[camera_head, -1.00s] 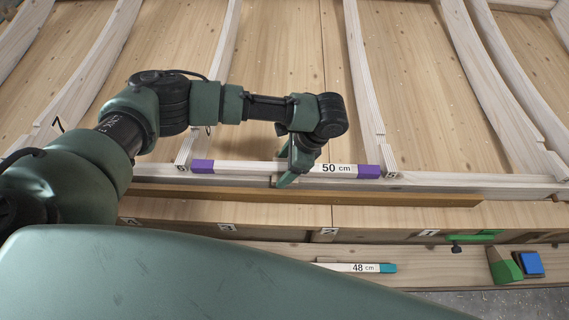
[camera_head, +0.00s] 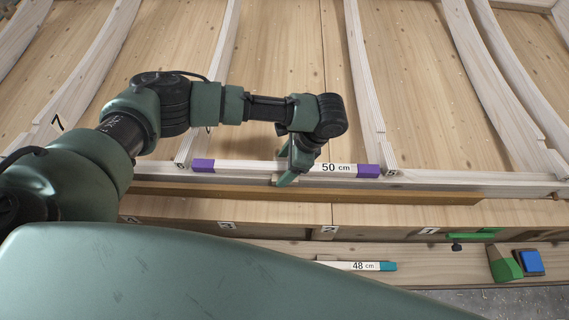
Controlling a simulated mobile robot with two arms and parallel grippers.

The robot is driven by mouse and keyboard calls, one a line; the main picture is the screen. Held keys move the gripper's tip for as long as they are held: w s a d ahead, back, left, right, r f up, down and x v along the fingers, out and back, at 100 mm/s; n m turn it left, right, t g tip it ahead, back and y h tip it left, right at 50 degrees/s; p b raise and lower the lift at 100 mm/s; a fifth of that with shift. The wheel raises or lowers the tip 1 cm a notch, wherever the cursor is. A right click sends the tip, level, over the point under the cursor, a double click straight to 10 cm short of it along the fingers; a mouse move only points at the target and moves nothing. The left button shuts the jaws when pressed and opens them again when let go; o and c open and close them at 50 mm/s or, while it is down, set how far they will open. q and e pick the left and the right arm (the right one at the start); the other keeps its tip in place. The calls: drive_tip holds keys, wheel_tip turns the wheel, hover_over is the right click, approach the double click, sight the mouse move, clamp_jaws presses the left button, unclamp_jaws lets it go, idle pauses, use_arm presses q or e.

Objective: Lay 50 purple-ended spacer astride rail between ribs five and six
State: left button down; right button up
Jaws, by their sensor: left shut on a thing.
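The 50 cm spacer (camera_head: 245,167), a pale bar with purple ends, lies level along the rail (camera_head: 430,180), between the rib marked 6 (camera_head: 190,150) on the left and the rib marked 5 (camera_head: 372,125) on the right. My left gripper (camera_head: 288,178) is shut on the spacer near its middle, reaching down from above. The gripper and wrist hide part of the bar. I cannot tell whether the spacer's underside touches the rail. My right gripper is not in view.
A 48 cm spacer with a teal end (camera_head: 388,266) lies on the lower ledge. A green block (camera_head: 505,265), a blue block (camera_head: 532,263) and a green clamp-like item (camera_head: 475,235) are at the lower right. Drawers numbered 1 to 4 front the bench.

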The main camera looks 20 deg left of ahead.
use_arm(q)
drive_tip(key=shift+f, duration=0.25)
drive_tip(key=shift+c, duration=0.8)
unclamp_jaws()
drive_tip(key=b+v, duration=0.1)
drive_tip(key=v, duration=0.5)
drive_tip(key=shift+w+d+r+b, duration=0.1)
drive_tip(key=shift+d+r+b, duration=0.1)
drive_tip(key=shift+b, duration=0.2)
drive_tip(key=shift+d+r, duration=0.15)
drive_tip(key=shift+r, duration=0.45)
